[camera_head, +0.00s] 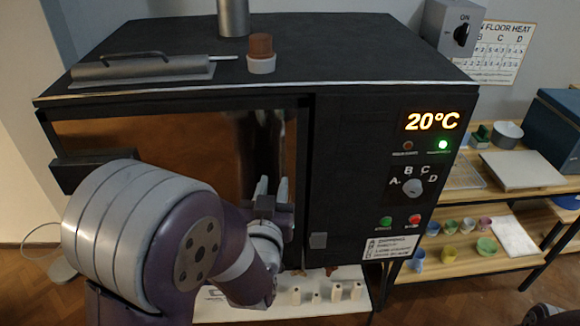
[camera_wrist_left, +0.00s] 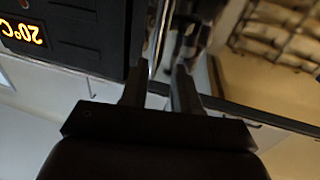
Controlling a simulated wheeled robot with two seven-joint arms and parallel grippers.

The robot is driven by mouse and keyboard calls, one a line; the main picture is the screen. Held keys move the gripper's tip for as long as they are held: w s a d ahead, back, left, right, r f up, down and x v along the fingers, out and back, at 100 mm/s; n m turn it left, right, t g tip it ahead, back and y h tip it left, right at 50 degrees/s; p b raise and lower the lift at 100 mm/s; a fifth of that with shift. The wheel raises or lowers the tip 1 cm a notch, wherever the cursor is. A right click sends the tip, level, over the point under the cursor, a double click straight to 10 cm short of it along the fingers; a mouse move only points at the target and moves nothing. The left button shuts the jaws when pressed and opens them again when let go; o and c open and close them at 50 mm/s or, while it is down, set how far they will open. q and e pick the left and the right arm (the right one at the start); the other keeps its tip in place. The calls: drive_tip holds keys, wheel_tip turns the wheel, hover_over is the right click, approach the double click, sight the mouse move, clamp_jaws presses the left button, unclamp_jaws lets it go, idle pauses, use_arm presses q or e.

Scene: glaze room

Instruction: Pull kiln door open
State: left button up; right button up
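The black kiln (camera_head: 380,100) fills the middle of the head view. Its glossy brown door front (camera_head: 180,140) is at the left and mirrors the room; its right edge runs beside the control panel. My left gripper (camera_head: 272,187) is in front of the door's right part, fingers pointing up in the picture. In the left wrist view its fingers (camera_wrist_left: 160,75) stand apart, with a thin shiny upright strip beyond the gap. I cannot tell whether they touch the door. My arm hides the door's lower left. My right gripper is not in view.
A control panel (camera_head: 405,185) reads 20°C. On the kiln top are a grey handled piece (camera_head: 142,70) and a brown-topped plug (camera_head: 261,52). A white board (camera_head: 290,310) with several small posts lies below. A wooden shelf (camera_head: 480,255) with several cups stands at right.

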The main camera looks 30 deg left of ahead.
sight(282, 160)
use_arm(q)
drive_tip(key=p+x, duration=0.1)
drive_tip(key=x, duration=0.2)
drive_tip(key=p+x, duration=0.1)
drive_tip(key=x, duration=0.1)
drive_tip(key=p+x, duration=0.1)
drive_tip(key=x, duration=0.2)
drive_tip(key=shift+w+d, duration=0.2)
drive_tip(key=shift+w, duration=0.3)
drive_tip(key=shift+w+a, duration=0.35)
drive_tip(key=shift+w, duration=0.05)
drive_tip(key=shift+d, duration=0.1)
clamp_jaws()
